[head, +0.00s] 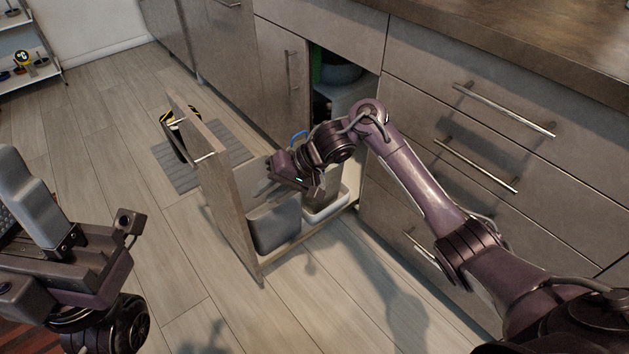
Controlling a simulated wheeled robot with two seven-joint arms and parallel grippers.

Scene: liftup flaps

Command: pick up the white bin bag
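A pull-out drawer (228,205) stands open from the cabinet, with a grey bin (275,229) behind its front panel. Beside it is a white-edged container (328,208); I cannot tell whether this white edge is the bin bag or the bin's own rim. No separate white bag shows clearly. My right gripper (268,187) is over the bins, pointing down and left, and it and its wrist hide much of the drawer's inside. Its opening is too small and dark to judge. My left gripper (62,215) is at the lower left, away from the drawer, partly cut off.
An open compartment with a dark bowl (340,72) lies behind the drawer. Closed drawers with bar handles (505,108) line the right, under a brown countertop (520,35). A grey mat (203,160) lies beyond the drawer front. Wooden floor (165,275) is clear between my arms.

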